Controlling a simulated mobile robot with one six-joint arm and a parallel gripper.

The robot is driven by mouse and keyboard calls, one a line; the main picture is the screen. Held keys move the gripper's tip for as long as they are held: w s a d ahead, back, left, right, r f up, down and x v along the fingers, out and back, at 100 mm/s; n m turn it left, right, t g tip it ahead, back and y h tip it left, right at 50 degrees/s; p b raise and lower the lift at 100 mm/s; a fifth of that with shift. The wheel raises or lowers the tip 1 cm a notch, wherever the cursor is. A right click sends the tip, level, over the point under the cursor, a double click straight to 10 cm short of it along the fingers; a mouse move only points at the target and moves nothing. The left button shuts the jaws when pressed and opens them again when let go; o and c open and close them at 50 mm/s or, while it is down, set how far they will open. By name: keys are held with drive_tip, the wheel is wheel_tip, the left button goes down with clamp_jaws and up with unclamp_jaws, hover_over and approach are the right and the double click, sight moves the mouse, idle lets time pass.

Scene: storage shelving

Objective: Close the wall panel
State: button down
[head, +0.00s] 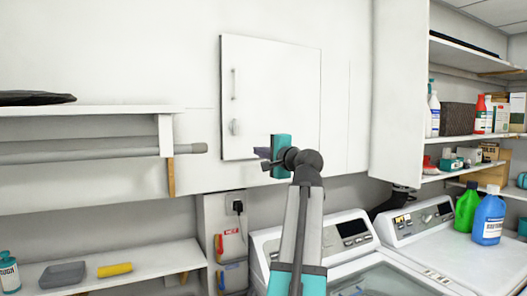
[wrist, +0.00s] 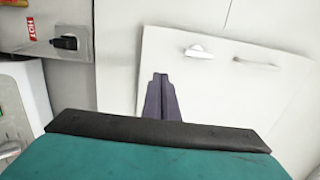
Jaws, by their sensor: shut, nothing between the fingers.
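The wall panel (head: 275,85) is a white, nearly square door on the white wall, with a slim upright handle (head: 233,84) and a small latch knob (head: 235,127) near its left edge. A thin dark line runs along its left and bottom edges; I cannot tell whether it is flush or slightly ajar. My gripper (head: 262,153) is in front of the panel's lower part, right of the knob. In the wrist view my gripper (wrist: 161,80) has its dark fingers together and empty, over the panel (wrist: 220,85). Whether the tips touch it is unclear. The knob (wrist: 198,51) and handle (wrist: 256,64) lie beyond them.
Washing machines (head: 340,245) stand below and right. Shelves with bottles (head: 434,113) are at right. A shelf (head: 80,109) and a grey pipe (head: 90,154) are at left. A socket with a plug (head: 237,207) is below the panel.

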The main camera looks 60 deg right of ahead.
sight(242, 145)
drive_tip(key=p+x, duration=0.3)
drive_tip(key=x, duration=0.6)
drive_tip(key=shift+r, duration=0.1)
drive_tip(key=shift+w+d, duration=0.2)
drive_tip(key=shift+w, duration=0.15)
drive_tip(key=shift+x, duration=1.55)
drive_tip(key=shift+w+r+b, duration=0.15)
drive_tip(key=shift+r+b, duration=0.1)
drive_tip(key=shift+b, duration=0.05)
drive_tip(key=shift+a, duration=0.15)
